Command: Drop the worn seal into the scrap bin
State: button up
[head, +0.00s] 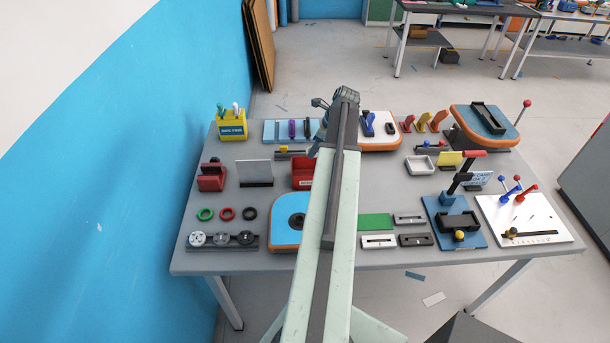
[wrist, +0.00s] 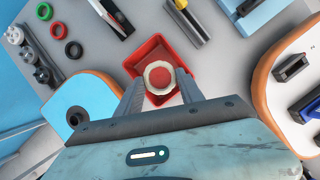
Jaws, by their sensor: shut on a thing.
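The worn seal is a cream-coloured ring (wrist: 159,64) with uneven edges, seen in the wrist view. My gripper (wrist: 160,83) is shut on it, with one finger on each side. The scrap bin is a small red open box (wrist: 151,48). In the wrist view the ring lies over the bin, and red shows through its hole. The height of the ring above the bin floor is hard to tell. In the head view the bin (head: 301,172) is partly hidden behind my arm, and the seal and fingertips cannot be made out.
Green, red and black rings (head: 228,213) lie left on the grey table (head: 290,280). A blue-and-orange board (head: 287,222) is in front of the bin. A grey upright plate (head: 255,172) stands left of the bin. A yellow caddy (head: 231,126) stands at the back left.

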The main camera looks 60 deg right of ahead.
notch_tip(320, 180, down, 6)
jog(key=b, duration=0.5)
jog(key=shift+s+b, duration=0.1)
jog(key=shift+b, duration=0.2)
jog(key=shift+r, duration=0.1)
jog(key=o, duration=1.4)
jog(key=p+v, duration=0.7)
jog(key=shift+s+r, duration=0.2)
jog(key=shift+r, duration=0.15)
